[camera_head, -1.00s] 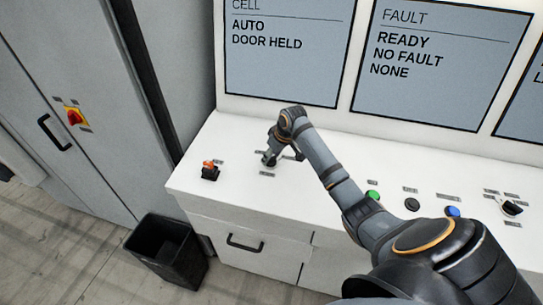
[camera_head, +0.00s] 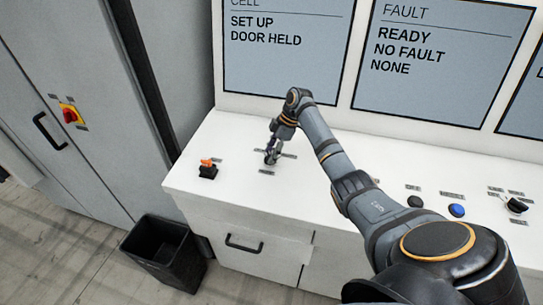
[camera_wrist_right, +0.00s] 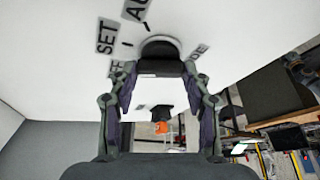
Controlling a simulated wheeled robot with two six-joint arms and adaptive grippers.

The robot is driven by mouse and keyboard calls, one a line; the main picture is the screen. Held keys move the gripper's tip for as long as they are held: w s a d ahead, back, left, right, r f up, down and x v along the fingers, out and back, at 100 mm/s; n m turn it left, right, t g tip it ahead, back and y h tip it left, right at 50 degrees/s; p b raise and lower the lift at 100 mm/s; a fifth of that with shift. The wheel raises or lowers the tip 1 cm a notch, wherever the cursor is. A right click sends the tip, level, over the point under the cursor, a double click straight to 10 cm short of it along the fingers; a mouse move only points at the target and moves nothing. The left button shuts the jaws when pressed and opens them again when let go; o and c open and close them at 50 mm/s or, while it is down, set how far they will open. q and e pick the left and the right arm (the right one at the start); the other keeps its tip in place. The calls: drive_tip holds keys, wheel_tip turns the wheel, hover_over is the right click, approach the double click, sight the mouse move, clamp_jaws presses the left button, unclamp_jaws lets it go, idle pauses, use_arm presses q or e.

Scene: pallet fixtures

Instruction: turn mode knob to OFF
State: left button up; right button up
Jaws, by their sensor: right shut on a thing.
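The mode knob (camera_wrist_right: 161,46) is a dark round knob on the white console, with labels around it; SET and part of AU can be read in the right wrist view. My right gripper (camera_head: 271,157) is at the knob in the head view and hides most of it. In the right wrist view my right gripper (camera_wrist_right: 160,68) is shut on the knob, with a finger on each side. The cell screen (camera_head: 288,65) reads SET UP, DOOR HELD. My left gripper is not in view.
An orange-topped switch (camera_head: 207,170) stands left of my right gripper. A black button (camera_head: 415,201), a blue button (camera_head: 456,210) and another black knob (camera_head: 516,206) lie to the right. A black bin (camera_head: 165,253) stands on the floor. A red-yellow switch (camera_head: 71,115) is on the cabinet.

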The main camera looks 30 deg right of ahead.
drive_tip(key=shift+w+d+n+g+b, duration=0.1)
drive_tip(key=shift+n+g+b, duration=0.6)
drive_tip(key=shift+n+b, duration=0.9)
drive_tip(key=shift+n+p, duration=0.35)
drive_tip(key=shift+n, duration=0.15)
drive_tip(key=o, duration=1.2)
drive_tip(key=shift+c, duration=0.2)
